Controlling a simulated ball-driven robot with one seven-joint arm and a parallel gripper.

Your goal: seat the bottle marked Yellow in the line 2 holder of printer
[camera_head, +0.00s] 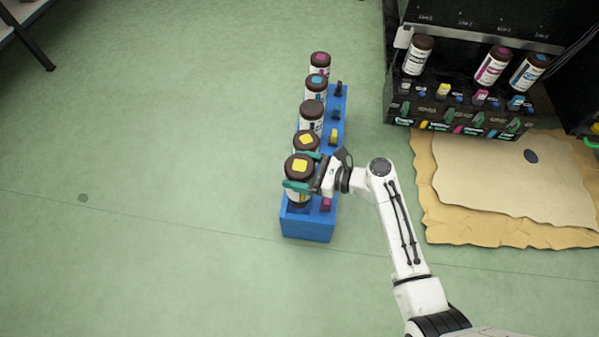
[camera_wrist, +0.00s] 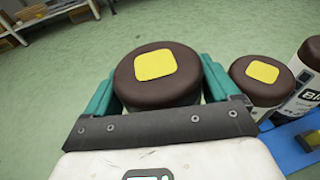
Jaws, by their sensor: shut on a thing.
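My gripper (camera_head: 299,172) is shut on the nearest bottle with a brown cap and a yellow square (camera_head: 298,168). This bottle is at the front end of the blue rack (camera_head: 307,228); I cannot tell whether it is lifted. In the wrist view the green fingers of my gripper (camera_wrist: 157,88) lie on both sides of its cap (camera_wrist: 157,70). A second yellow-marked bottle (camera_head: 306,140) stands just behind it. The printer (camera_head: 455,112) is at the upper right. Its second holder position from the left (camera_head: 445,74), above a yellow marker, looks empty. The bottle's label wording is hidden.
More bottles with magenta, cyan and dark caps (camera_head: 317,88) stand farther back in the rack. The printer holds a black-marked bottle (camera_head: 418,56), a magenta one (camera_head: 492,66) and a cyan one (camera_head: 528,72). Flat cardboard (camera_head: 510,190) lies before the printer. Green floor is clear at left.

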